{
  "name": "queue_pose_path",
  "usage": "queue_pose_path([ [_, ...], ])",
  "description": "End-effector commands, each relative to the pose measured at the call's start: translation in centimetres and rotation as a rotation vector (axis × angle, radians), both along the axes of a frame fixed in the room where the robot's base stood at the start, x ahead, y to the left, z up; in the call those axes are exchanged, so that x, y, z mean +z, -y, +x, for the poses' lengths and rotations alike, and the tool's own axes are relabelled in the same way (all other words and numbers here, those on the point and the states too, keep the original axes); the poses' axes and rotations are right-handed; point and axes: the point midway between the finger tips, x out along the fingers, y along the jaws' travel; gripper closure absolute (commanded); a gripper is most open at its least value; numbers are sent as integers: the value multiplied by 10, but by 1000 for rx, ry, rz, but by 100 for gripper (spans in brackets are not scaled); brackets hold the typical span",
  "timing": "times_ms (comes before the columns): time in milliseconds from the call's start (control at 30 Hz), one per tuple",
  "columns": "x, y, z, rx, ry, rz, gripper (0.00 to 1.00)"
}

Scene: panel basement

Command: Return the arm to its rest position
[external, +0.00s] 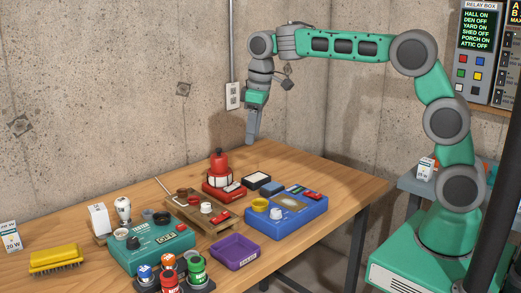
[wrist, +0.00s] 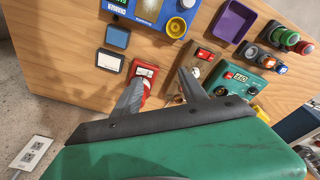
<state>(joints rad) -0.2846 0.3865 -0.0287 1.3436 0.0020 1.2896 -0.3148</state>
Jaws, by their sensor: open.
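My arm rises from its green base (external: 440,232) at the right and reaches left over the table. My gripper (external: 252,138) hangs pointing down near the back of the wooden table (external: 330,178), above its surface and beyond the red device (external: 222,188). In the wrist view my gripper (wrist: 160,80) shows two grey fingers spread apart with nothing between them. The red device (wrist: 145,73) appears near the left finger, partly hidden by it.
The table holds a blue device (external: 293,222), a purple tray (external: 235,251), a green device (external: 150,248), a yellow brush (external: 55,260) and several coloured jars (external: 170,272). A relay box (external: 484,55) hangs on the right wall. An outlet (external: 233,96) is on the wall beside my gripper.

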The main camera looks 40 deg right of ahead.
Motion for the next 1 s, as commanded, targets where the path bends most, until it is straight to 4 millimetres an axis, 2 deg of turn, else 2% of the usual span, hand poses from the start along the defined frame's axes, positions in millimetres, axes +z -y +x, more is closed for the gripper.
queue_pose_path([
  [33,11,22,-20,-56,22,10,50],
  [67,15,34,-32,-92,35,17,50],
  [200,18,86,-96,-255,93,48,50],
  [267,12,104,-126,-324,119,62,50],
  [400,-16,137,-191,-472,173,91,50],
  [500,-37,150,-222,-545,201,106,50],
  [633,-51,156,-238,-585,215,116,50],
  [1000,-52,156,-239,-585,214,114,50],
])
